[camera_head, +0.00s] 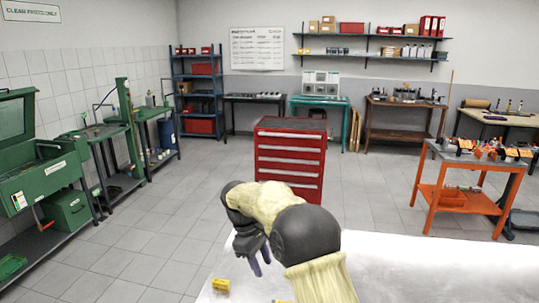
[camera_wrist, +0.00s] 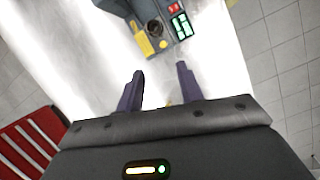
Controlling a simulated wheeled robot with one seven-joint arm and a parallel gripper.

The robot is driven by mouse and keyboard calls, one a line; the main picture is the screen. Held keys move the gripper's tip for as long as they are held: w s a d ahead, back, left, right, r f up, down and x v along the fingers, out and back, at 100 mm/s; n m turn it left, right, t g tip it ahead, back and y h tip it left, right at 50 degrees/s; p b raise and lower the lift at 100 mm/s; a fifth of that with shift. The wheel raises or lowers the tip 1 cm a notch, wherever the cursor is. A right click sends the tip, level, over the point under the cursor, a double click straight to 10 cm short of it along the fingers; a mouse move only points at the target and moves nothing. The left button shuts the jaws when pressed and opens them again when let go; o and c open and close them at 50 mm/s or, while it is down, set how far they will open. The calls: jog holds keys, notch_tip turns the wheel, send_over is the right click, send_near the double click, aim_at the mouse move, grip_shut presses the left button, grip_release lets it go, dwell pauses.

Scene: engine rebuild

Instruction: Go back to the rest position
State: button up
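My gripper (camera_head: 262,264) hangs at the end of my bent arm, over the left edge of a white worktop in the head view. In the wrist view my gripper (camera_wrist: 161,84) shows its two dark purple fingers apart, with nothing between them. The fingertips point toward a white surface. My arm, in a cream sleeve with black joints, fills the middle foreground of the head view.
The white worktop (camera_head: 430,270) has a small yellow piece (camera_head: 220,285) at its left edge. A blue-grey fixture (camera_wrist: 150,22) lies beyond my fingers. A red drawer cabinet (camera_head: 289,160) stands behind my arm; an orange cart (camera_head: 455,190) is right. Grey floor lies left.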

jog(key=s+d+f+m+t+y, duration=0.1)
jog(key=s+d+m+t, duration=0.1)
jog(key=s+d+m, duration=0.4)
jog(key=s+d+f+m+t+y, duration=0.1)
jog(key=s+d+m, duration=0.5)
jog(key=s+d, duration=0.6)
jog(key=s+y, duration=0.1)
jog(key=s, duration=0.4)
jog(key=shift+s+t, duration=0.2)
jog(key=shift+t, duration=0.2)
jog(key=shift+w+f, duration=0.1)
jog(key=shift+s, duration=0.25)
